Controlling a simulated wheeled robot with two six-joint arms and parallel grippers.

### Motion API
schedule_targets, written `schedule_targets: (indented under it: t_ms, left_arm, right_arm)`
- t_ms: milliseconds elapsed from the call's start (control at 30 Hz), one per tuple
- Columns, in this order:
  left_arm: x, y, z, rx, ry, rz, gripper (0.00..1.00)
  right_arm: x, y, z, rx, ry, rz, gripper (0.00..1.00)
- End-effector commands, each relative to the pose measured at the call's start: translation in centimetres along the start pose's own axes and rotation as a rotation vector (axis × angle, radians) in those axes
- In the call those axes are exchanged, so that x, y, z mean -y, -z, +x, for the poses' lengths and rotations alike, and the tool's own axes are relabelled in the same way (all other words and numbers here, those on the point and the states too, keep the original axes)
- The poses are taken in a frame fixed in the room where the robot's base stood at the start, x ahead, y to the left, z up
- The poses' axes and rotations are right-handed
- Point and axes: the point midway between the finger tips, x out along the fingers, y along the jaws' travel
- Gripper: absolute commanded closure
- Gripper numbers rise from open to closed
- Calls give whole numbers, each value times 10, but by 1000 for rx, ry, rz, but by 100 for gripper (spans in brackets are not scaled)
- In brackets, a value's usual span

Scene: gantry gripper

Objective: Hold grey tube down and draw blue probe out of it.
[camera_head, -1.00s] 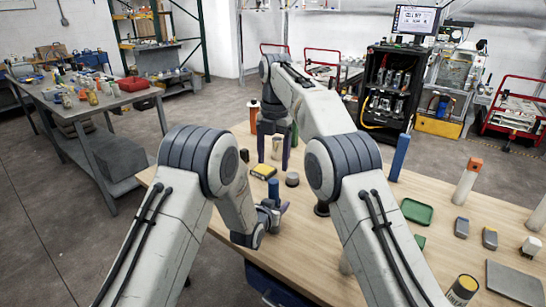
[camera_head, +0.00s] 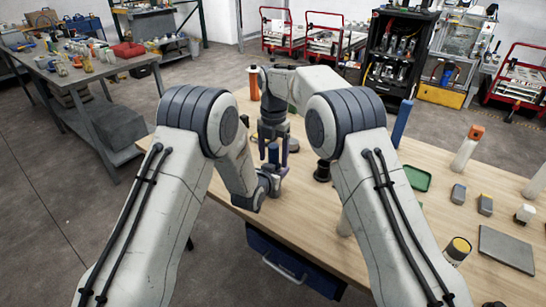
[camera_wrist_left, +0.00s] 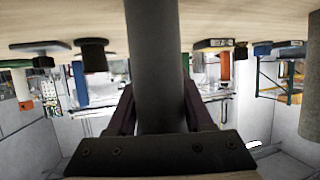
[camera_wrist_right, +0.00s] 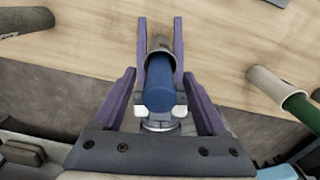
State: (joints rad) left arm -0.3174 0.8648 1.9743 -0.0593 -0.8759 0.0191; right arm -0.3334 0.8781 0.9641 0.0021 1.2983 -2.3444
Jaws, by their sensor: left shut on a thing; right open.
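The grey tube (camera_wrist_left: 155,70) stands on the table between the fingers of my left gripper (camera_wrist_left: 160,110), which is shut on it. In the head view my left gripper (camera_head: 271,178) is low, near the table's front edge. The blue probe (camera_wrist_right: 159,88) sits in the tube, its blue end sticking out of the tube's mouth (camera_wrist_right: 160,45). It also shows in the head view (camera_head: 273,153). My right gripper (camera_wrist_right: 160,60) points down from above, open, with its purple fingers on both sides of the probe. It also shows in the head view (camera_head: 273,160).
A second tube with a green piece (camera_wrist_right: 298,103) stands to the right in the right wrist view. A green tray (camera_head: 415,178), a tall blue cylinder (camera_head: 402,123), a grey plate (camera_head: 506,249) and a yellow-dark can (camera_head: 457,250) are on the table's right side.

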Motion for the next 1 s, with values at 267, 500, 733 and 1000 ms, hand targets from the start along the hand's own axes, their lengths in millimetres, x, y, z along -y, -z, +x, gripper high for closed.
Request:
schedule_targets:
  t_ms: [267, 500, 733, 1000]
  left_arm:
    - [0, 1, 0, -2, 0, 0, 100]
    - [0, 1, 0, -2, 0, 0, 100]
    - [0, 1, 0, -2, 0, 0, 100]
    - [0, 0, 0, 0, 0, 0, 100]
  right_arm:
    - [0, 0, 6, 1, -1, 0, 26]
    - [0, 0, 6, 1, -1, 0, 75]
    - [0, 0, 5, 2, -2, 0, 100]
    - [0, 0, -4, 1, -2, 0, 100]
